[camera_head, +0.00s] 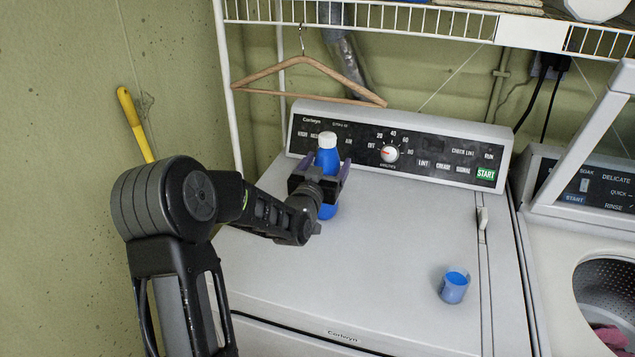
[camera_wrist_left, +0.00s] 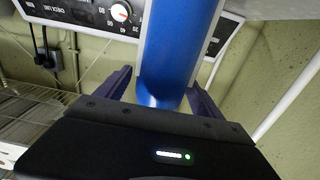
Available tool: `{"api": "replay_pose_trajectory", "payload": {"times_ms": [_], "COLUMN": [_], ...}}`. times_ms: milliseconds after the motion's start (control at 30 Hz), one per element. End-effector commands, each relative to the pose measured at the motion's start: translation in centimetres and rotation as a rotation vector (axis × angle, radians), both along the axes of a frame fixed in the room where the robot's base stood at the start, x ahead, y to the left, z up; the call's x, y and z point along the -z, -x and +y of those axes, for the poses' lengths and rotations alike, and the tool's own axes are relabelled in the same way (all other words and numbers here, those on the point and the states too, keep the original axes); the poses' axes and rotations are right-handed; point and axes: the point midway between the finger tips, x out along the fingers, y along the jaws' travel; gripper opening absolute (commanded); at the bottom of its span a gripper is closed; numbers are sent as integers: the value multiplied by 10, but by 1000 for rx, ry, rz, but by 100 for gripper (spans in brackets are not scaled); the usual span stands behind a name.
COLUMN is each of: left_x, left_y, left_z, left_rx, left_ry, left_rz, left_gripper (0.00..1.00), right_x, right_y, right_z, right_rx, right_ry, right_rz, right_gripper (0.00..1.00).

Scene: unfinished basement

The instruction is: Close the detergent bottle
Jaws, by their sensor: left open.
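The blue detergent bottle (camera_head: 327,160) stands upright on the dryer top, close to the control panel. It has a white top (camera_head: 327,140); whether this is a cap or a bare spout is too small to tell. My left gripper (camera_head: 325,170) is open, with one purple finger on each side of the bottle, hiding its middle. In the left wrist view the blue bottle (camera_wrist_left: 180,45) fills the space between the two fingers of the gripper (camera_wrist_left: 160,88). A small clear cup (camera_head: 454,287) with blue in it stands apart on the dryer top, to the right.
The white dryer (camera_head: 375,265) has a black control panel (camera_head: 400,148) at its back. An open washer (camera_head: 565,235) stands to the right. A wooden hanger (camera_head: 308,82) hangs from the wire shelf (camera_head: 390,17) above the bottle. The dryer's middle is clear.

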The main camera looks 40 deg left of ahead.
Motion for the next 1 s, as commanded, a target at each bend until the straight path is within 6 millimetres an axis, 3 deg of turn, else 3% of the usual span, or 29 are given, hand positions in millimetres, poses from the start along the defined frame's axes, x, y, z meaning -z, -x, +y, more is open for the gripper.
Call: {"api": "replay_pose_trajectory", "payload": {"times_ms": [300,433,600,1000], "left_x": [2,1,0,0], "left_y": [61,78,88,88], "left_z": [-21,-27,-31,-31], "left_rx": [-1,0,0,0], "left_ry": [-1,-2,-1,0], "left_rz": [-2,-2,-1,-1], "left_gripper": [78,78,78,78], "right_x": [19,22,23,23], "right_y": [-2,-3,-3,-3], "right_z": [1,1,1,1], "right_rx": [-2,-2,-3,-3], "right_ry": [-5,-6,-7,-7], "right_rz": [-7,-8,-10,-10], "right_gripper": [62,62,62,62]}}
